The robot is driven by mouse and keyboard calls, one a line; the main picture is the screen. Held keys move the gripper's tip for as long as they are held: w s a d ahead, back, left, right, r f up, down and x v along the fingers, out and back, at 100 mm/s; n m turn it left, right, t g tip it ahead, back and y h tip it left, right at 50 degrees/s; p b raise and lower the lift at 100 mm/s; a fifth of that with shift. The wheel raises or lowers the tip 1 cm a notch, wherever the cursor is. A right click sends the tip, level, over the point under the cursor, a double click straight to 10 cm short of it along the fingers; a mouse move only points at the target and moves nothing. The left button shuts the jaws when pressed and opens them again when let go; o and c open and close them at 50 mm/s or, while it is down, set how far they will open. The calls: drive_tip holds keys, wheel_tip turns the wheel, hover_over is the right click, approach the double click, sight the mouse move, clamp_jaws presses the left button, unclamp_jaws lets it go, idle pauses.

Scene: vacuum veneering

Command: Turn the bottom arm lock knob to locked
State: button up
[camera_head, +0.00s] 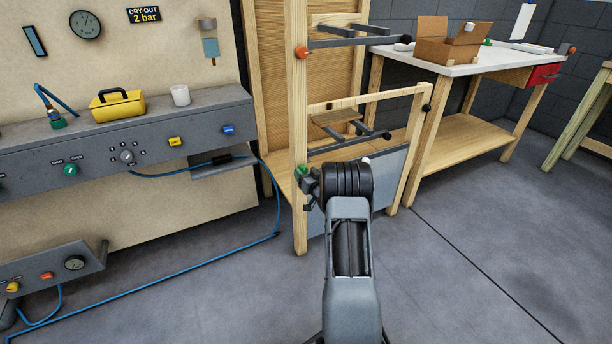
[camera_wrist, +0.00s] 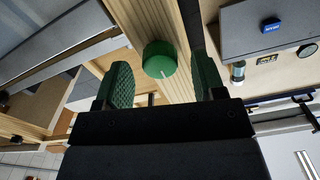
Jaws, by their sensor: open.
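The bottom arm lock knob (camera_head: 301,172) is green and round, low on the front wooden post (camera_head: 300,120) of the rack. In the wrist view the knob (camera_wrist: 160,60) shows a short white line on its face, pointing down and slightly right. My gripper (camera_wrist: 165,82) is open, with one green-padded finger on each side of the knob and visible gaps between. I cannot tell how deep the knob sits between the fingers. In the head view my gripper (camera_head: 309,187) is at the post by the knob, partly hidden by my wrist.
An orange knob (camera_head: 300,53) is higher on the same post. Dark rack arms (camera_head: 345,43) project to the right. A grey control console (camera_head: 100,150) stands left, with a blue hose (camera_head: 200,262) across the floor. A white-topped table (camera_head: 460,55) is at the right. Floor at right is clear.

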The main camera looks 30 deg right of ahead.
drive_tip(key=c, duration=0.9)
drive_tip(key=shift+m, duration=0.3)
drive_tip(key=m+p, duration=0.1)
drive_tip(key=m, duration=0.2)
drive_tip(key=shift+m, duration=0.4)
drive_tip(key=m+p, duration=0.1)
drive_tip(key=m, duration=0.3)
drive_tip(key=shift+p, duration=0.35)
drive_tip(key=m+p, duration=0.1)
drive_tip(key=m, duration=0.4)
drive_tip(key=shift+m+p, duration=0.75)
drive_tip(key=shift+m, duration=1.45)
drive_tip(key=shift+f, duration=0.1)
